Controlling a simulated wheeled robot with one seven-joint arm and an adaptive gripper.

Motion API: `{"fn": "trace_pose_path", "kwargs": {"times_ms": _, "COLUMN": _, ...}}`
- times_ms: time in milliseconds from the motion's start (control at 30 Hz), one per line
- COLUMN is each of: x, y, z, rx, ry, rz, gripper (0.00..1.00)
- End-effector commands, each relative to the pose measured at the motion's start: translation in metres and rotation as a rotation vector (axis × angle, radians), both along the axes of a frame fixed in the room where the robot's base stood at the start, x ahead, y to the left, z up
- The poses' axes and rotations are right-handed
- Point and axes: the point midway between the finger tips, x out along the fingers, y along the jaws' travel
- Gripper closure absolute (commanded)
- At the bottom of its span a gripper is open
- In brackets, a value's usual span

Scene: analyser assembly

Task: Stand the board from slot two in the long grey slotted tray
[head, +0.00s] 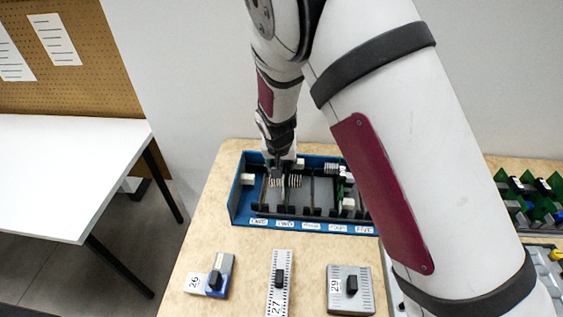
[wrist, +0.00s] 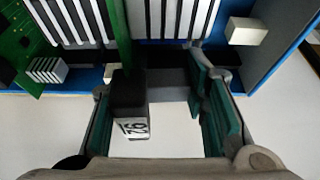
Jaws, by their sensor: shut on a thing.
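A blue rack (head: 236,203) stands on the wooden table, with white labels along its front edge. My gripper (head: 276,170) reaches down into its left part. My arm hides part of the rack. At the far right, upright green boards (head: 530,193) stand in a dark holder; I cannot tell whether it is the long grey slotted tray.
Three small items with black knobs lie in front of the rack, labelled 26 (head: 215,275), 27 (head: 280,283) and 29 (head: 350,288). A grey case (head: 550,258) shows partly at the right edge. A bare white table (head: 70,170) stands left, across a floor gap.

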Motion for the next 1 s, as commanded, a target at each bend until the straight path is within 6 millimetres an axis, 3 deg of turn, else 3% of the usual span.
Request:
{"fn": "trace_pose_path", "kwargs": {"times_ms": 167, "x": 0.0003, "y": 0.0001, "z": -0.0025, "rx": 0.000, "ry": -0.001, "rz": 0.000, "gripper": 0.89}}
{"fn": "trace_pose_path", "kwargs": {"times_ms": 200, "x": 0.0002, "y": 0.0001, "z": -0.0027, "rx": 0.000, "ry": -0.001, "rz": 0.000, "gripper": 0.57}}
{"fn": "trace_pose_path", "kwargs": {"times_ms": 300, "x": 0.0001, "y": 0.0000, "z": -0.0026, "rx": 0.000, "ry": 0.000, "rz": 0.000, "gripper": 0.36}}
{"fn": "trace_pose_path", "kwargs": {"times_ms": 533, "x": 0.0001, "y": 0.0000, "z": -0.0026, "rx": 0.000, "ry": 0.000, "rz": 0.000, "gripper": 0.36}}
{"fn": "trace_pose_path", "kwargs": {"times_ms": 567, "x": -0.0002, "y": -0.0001, "z": -0.0029, "rx": 0.000, "ry": 0.001, "rz": 0.000, "gripper": 0.31}}
{"fn": "trace_pose_path", "kwargs": {"times_ms": 1000, "x": -0.0001, "y": 0.0001, "z": -0.0018, "rx": 0.000, "ry": 0.000, "rz": 0.000, "gripper": 0.31}}
